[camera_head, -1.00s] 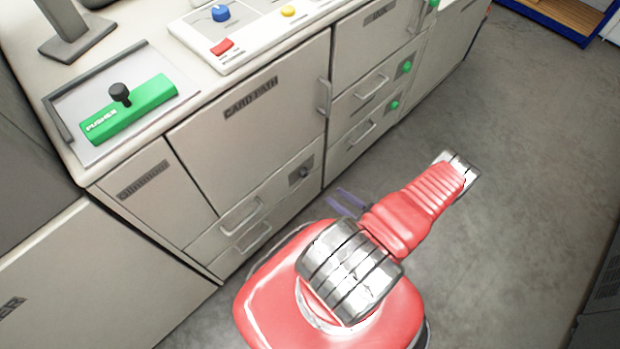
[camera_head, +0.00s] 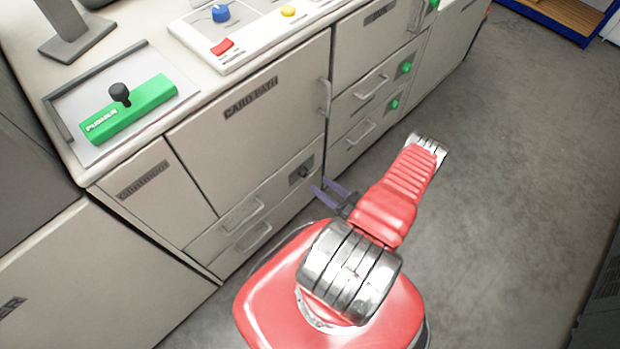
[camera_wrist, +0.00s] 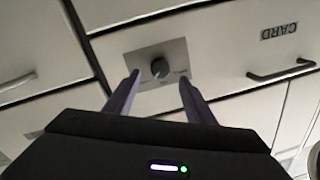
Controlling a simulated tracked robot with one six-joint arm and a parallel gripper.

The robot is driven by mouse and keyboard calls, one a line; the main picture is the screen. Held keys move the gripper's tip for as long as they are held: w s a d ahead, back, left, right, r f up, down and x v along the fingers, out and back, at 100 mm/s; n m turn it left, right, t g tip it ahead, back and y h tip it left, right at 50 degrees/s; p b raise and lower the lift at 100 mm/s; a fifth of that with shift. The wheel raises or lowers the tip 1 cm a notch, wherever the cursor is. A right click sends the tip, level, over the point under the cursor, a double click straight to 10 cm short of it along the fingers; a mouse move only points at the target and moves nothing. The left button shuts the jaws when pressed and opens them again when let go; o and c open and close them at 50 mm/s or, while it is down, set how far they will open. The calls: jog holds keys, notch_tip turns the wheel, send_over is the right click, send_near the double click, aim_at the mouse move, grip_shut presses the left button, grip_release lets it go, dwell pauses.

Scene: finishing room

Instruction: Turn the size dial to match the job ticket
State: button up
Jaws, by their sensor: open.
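A dark round dial (camera_head: 304,172) sits on a small grey plate on the cabinet front, below the CARD PATH door. The dial also shows in the wrist view (camera_wrist: 159,67), between the fingertips in the picture; its plate markings are too small to read. My gripper (camera_head: 326,189) is open and empty, its two purple fingers pointing at the cabinet front just beside the dial. In the wrist view, my gripper (camera_wrist: 159,77) has one finger on each side of the dial; contact cannot be told. No job ticket can be made out.
A blue knob (camera_head: 221,13), a red button (camera_head: 222,47) and a yellow button (camera_head: 288,11) are on the panel above. A green PUSHER block (camera_head: 130,110) lies on the counter. Drawer handles (camera_head: 240,214) stick out nearby. The floor (camera_head: 500,180) to the right is clear.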

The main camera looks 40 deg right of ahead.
aim_at(306, 175)
jog(key=shift+w+a, duration=0.2)
jog(key=shift+w, duration=1.45)
jog(key=shift+w+a, duration=0.15)
jog(key=shift+w, duration=1.45)
jog(key=shift+c, duration=0.5)
jog(key=c, duration=0.9)
jog(key=shift+a, duration=0.1)
jog(key=shift+c, duration=0.2)
